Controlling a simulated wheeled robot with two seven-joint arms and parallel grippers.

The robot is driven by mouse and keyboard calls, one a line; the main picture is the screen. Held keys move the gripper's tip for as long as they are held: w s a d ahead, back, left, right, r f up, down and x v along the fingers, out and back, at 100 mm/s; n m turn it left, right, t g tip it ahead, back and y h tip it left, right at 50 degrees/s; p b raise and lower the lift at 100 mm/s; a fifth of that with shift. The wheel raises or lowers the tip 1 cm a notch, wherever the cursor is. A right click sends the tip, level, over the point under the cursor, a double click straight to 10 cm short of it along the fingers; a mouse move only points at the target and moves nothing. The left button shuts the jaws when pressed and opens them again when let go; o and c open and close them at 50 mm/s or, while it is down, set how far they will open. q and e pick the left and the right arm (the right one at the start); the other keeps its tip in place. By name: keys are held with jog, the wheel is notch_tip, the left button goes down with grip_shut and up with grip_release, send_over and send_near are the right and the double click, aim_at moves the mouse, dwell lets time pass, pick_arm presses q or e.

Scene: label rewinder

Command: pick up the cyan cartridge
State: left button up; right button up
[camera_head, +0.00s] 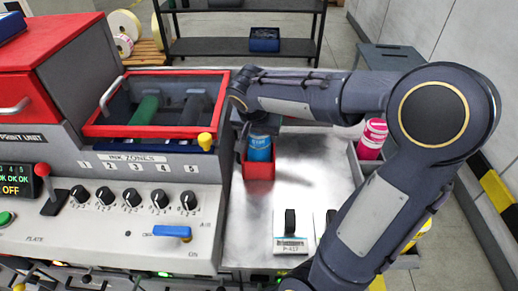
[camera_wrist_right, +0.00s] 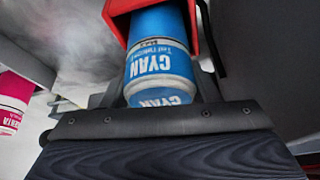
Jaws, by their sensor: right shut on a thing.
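The cyan cartridge (camera_head: 260,147) stands upright in a small red holder (camera_head: 259,169) on the metal worktop. My right gripper (camera_head: 257,136) reaches down to it from above and is shut on it. In the right wrist view the blue cartridge (camera_wrist_right: 160,65) with its white CYAN lettering sits between the fingers. Its far end is inside the red holder (camera_wrist_right: 120,8). My arm hides part of the cartridge's top in the head view. My left gripper is not in view.
A magenta cartridge (camera_head: 372,139) stands at the right edge of the worktop, behind my right arm. The red-rimmed ink tray (camera_head: 160,132) is left of the holder. Black-handled parts (camera_head: 290,223) lie in front. The worktop between is clear.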

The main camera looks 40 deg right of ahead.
grip_shut()
jog(key=shift+r, duration=0.15)
